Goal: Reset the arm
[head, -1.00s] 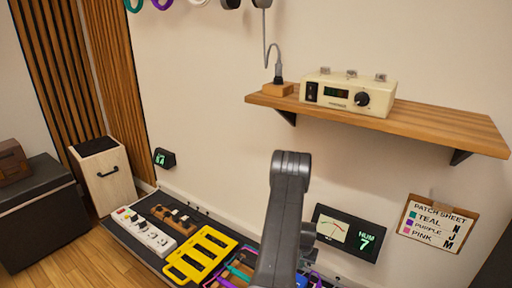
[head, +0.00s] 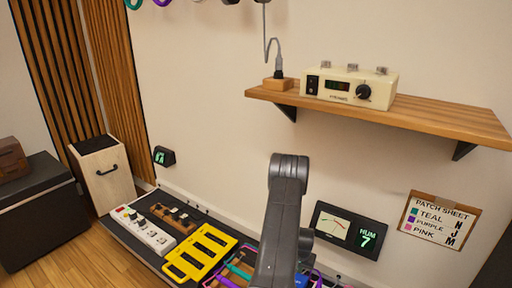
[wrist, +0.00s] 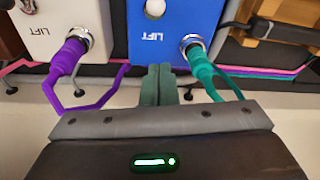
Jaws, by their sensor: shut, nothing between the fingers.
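My arm (head: 284,225) rises in the lower middle of the head view, in front of the pedalboard; its gripper end is hidden there. In the wrist view my gripper (wrist: 159,82) has its two dark green fingers closed together, with nothing between them. The fingers point at the lower edge of a blue box (wrist: 172,35) marked LIFT. A purple plug and cable (wrist: 68,65) sit in the white box (wrist: 65,20) to the left. A teal plug and cable (wrist: 200,65) sit in the blue box, just right of the fingers.
A wooden shelf (head: 440,118) with a cream device (head: 350,88) juts from the wall. The pedalboard (head: 150,255) carries a white pedal strip (head: 143,230) and a yellow frame (head: 200,252). A meter (head: 346,229) and patch sheet (head: 438,220) are at right.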

